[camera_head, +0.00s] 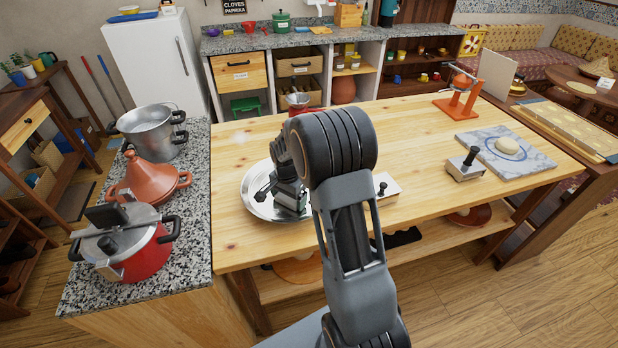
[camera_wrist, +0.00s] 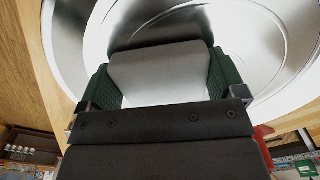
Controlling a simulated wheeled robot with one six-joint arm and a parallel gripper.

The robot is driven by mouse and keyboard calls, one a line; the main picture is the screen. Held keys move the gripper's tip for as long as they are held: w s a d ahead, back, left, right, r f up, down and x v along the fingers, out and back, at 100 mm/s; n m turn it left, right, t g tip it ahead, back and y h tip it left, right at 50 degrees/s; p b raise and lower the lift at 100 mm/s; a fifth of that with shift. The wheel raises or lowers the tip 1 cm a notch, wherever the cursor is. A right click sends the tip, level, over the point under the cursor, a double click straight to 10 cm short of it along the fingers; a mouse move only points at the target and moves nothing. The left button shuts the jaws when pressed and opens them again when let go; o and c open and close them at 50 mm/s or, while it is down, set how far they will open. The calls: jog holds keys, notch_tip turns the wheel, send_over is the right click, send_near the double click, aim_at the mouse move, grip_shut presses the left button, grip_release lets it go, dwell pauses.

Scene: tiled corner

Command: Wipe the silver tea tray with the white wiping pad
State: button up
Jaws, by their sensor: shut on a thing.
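The silver tea tray (camera_head: 257,204) is a round shiny tray lying on the wooden table, left of its middle; my arm hides its right part. It also fills the top of the wrist view (camera_wrist: 285,50). My gripper (camera_head: 290,205) is over the tray. In the wrist view its two green-padded fingers (camera_wrist: 160,85) are shut on the white wiping pad (camera_wrist: 160,72), one on each side. The pad is at or just above the tray's surface; I cannot tell whether it touches. The pad is hidden in the head view.
On the wooden table (camera_head: 420,130), a small plate with a dark knob (camera_head: 385,188) lies right of my arm. Further right are a metal block with a black handle (camera_head: 464,166), a marble slab (camera_head: 535,165) and an orange stand (camera_head: 458,103). Pots stand on the granite counter (camera_head: 90,290) at left.

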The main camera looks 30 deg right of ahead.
jog(key=r+p, duration=0.1)
jog(key=r, duration=0.2)
jog(key=shift+w, duration=0.2)
jog(key=shift+r+p, duration=1.65)
jog(key=shift+r, duration=0.85)
